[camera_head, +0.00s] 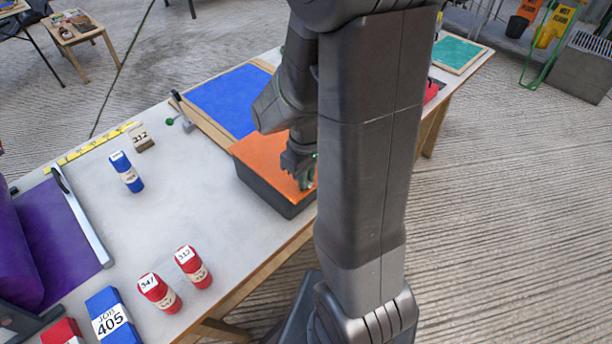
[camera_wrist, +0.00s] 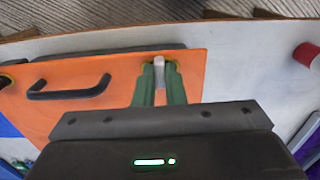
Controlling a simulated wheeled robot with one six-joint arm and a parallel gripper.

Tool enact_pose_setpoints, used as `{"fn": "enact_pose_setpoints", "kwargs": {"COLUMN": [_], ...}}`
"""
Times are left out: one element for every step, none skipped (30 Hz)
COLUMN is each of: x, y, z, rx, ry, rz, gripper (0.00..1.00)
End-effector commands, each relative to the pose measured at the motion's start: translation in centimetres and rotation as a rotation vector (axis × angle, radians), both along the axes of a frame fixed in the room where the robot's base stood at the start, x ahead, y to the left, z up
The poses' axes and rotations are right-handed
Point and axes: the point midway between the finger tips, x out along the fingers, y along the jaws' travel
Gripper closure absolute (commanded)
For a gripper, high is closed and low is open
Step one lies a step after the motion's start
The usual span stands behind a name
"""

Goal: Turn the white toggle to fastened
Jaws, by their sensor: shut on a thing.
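The white toggle (camera_wrist: 159,62) sits near the edge of an orange lid (camera_wrist: 105,75) in the wrist view. My gripper (camera_wrist: 159,72) has its green fingers closed around the toggle, one on each side. A little yellow shows around the fingertips. A black handle (camera_wrist: 70,90) is on the lid to the left. In the head view the orange lid (camera_head: 262,152) tops a dark box (camera_head: 262,187) at the table's front edge. My gripper (camera_head: 306,178) is down at the lid's right part there; my arm hides that side and the toggle.
A blue panel (camera_head: 228,100) lies behind the box. A blue roll (camera_head: 127,172), red rolls (camera_head: 194,267) and a blue block (camera_head: 112,318) stand on the grey table (camera_head: 175,215). The table middle left of the box is clear.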

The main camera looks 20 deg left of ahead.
Motion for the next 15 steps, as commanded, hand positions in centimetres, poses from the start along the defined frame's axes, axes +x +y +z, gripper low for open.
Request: {"fn": "enact_pose_setpoints", "kwargs": {"x": [0.07, 0.07, 0.07, 0.06, 0.05, 0.05, 0.05, 0.05, 0.03, 0.03, 0.03, 0.03, 0.03, 0.03, 0.05], "y": [0.06, 0.06, 0.06, 0.05, 0.05, 0.04, 0.04, 0.04, 0.03, 0.03, 0.02, 0.02, 0.02, 0.03, 0.04], "z": [0.09, 0.09, 0.08, 0.08, 0.07, 0.07, 0.06, 0.05, 0.05, 0.04, 0.04, 0.04, 0.07, 0.15, 0.31], "rx": [0.001, 0.001, 0.001, 0.001, 0.001, 0.001, 0.001, 0.001, 0.001, 0.001, 0.001, 0.001, 0.001, 0.001, 0.001], "ry": [-0.003, -0.003, -0.003, -0.003, -0.003, -0.002, -0.001, -0.001, -0.001, -0.001, -0.001, -0.001, -0.001, -0.001, -0.002], "rz": [0.002, 0.002, 0.002, 0.002, 0.001, 0.001, 0.001, 0.001, 0.001, 0.001, 0.000, 0.000, 0.000, 0.000, 0.000], "gripper": [1.00, 0.86, 0.78, 0.72, 0.68, 0.68, 0.68, 0.68, 0.68, 0.68, 0.68, 0.68, 0.68, 0.68, 0.68]}}
